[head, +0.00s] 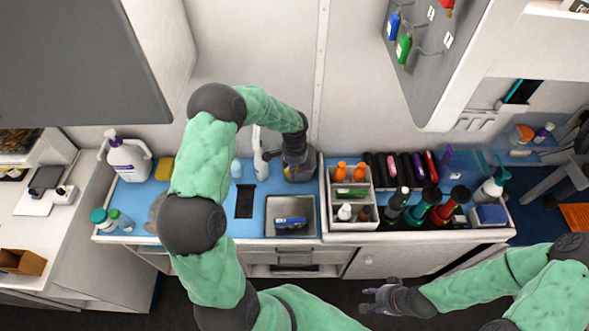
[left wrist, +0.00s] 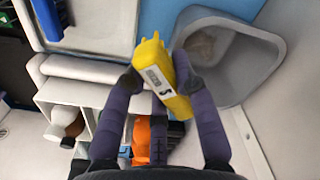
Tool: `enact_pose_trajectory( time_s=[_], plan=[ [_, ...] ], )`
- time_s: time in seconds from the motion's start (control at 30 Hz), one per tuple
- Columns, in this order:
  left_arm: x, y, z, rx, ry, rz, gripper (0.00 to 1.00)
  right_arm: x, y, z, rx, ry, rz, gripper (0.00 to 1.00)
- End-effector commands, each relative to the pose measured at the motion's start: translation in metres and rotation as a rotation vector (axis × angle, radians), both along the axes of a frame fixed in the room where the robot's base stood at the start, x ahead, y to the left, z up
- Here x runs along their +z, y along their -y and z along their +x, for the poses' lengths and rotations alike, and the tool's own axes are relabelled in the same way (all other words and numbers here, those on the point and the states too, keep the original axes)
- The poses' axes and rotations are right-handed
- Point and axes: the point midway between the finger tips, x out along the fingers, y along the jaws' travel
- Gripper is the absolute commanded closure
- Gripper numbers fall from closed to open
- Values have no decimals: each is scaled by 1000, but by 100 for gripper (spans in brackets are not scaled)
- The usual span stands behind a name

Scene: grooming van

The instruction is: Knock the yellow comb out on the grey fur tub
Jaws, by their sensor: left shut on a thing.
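My left gripper (left wrist: 155,72) is shut on the yellow comb (left wrist: 166,84), a yellow block-like tool with a printed label on its side. The grey fur tub (left wrist: 272,52) is at the upper right in the left wrist view, open at the top, with some brownish fur inside. The comb's upper end is beside the tub's near rim in that view; I cannot tell whether they touch. In the head view my left gripper (head: 297,158) is above the tub (head: 306,172) and hides much of it and the comb. My right gripper (head: 372,298) looks open and empty, low in front of the counter.
A metal tray (head: 291,203) with a blue item stands in front of the tub. A white caddy (head: 353,222) of bottles and a row of clippers are to the right. A white jug (head: 128,158) and a yellow sponge (head: 165,168) are at the left.

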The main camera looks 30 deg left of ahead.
Motion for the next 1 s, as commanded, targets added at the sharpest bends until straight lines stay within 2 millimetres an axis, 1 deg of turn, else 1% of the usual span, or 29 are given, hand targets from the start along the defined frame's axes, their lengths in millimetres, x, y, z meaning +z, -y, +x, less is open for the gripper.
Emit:
enact_pose_trajectory(
  time_s=[0.1, 0.8, 1.0],
  plan=[
    [8, 0, 0, 0, 1, 0, 99, 5, 0, 0, 0, 0, 0, 60],
    [44, 0, 0, 0, 1, 1, 99, 27, 0, 0, 0, 0, 0, 60],
    [49, 0, 0, 0, 1, 1, 99, 29, 0, 0, 0, 0, 0, 60]
  ],
)
